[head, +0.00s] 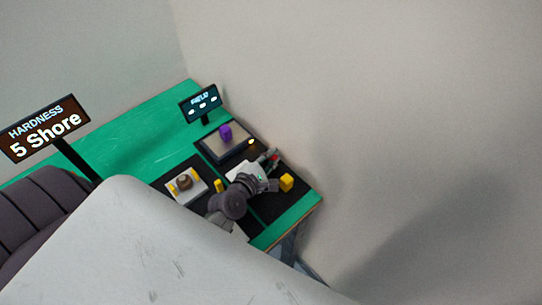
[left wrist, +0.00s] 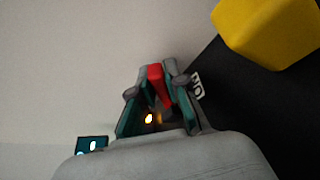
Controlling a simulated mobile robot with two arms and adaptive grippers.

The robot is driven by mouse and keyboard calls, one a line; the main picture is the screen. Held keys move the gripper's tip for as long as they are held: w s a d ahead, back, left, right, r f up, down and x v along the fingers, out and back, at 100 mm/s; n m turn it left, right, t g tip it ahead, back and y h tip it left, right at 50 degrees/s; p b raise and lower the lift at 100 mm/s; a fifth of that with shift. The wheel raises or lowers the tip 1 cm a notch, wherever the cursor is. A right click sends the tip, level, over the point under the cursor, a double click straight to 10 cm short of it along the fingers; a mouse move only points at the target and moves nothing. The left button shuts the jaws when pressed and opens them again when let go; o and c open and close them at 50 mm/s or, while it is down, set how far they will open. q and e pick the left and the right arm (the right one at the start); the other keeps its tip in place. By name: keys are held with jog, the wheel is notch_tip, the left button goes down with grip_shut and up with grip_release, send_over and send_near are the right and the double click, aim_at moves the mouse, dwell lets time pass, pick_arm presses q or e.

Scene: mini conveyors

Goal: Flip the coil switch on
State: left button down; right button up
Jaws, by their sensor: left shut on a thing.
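My left gripper (head: 270,158) reaches over the right part of the green table in the head view. In the left wrist view, my left gripper (left wrist: 157,100) has its two fingers on either side of a red piece (left wrist: 155,74), which looks like the switch's lever, and is shut on it. The red piece (head: 275,154) shows as a small spot at the fingertips in the head view. A small yellow-orange light (head: 251,142) glows near the gripper. The switch's body is mostly hidden. My right gripper is not in view.
A yellow block (head: 286,182) stands close to the gripper. A purple block (head: 225,133) sits on a dark-edged tray. A white plate (head: 199,187) holds a brown round thing. A small dark display (head: 200,103) and a "HARDNESS 5 Shore" sign (head: 44,129) stand up. The green table (head: 135,135) is bare at the back left.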

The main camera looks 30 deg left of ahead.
pick_arm(q)
jog(key=shift+f+m, duration=0.1)
jog(key=shift+m, duration=0.2)
jog(key=c, duration=1.2)
grip_release()
jog(key=shift+d, duration=0.1)
jog(key=shift+o, duration=0.2)
jog(key=v, duration=1.2)
jog(key=shift+d+f, duration=0.1)
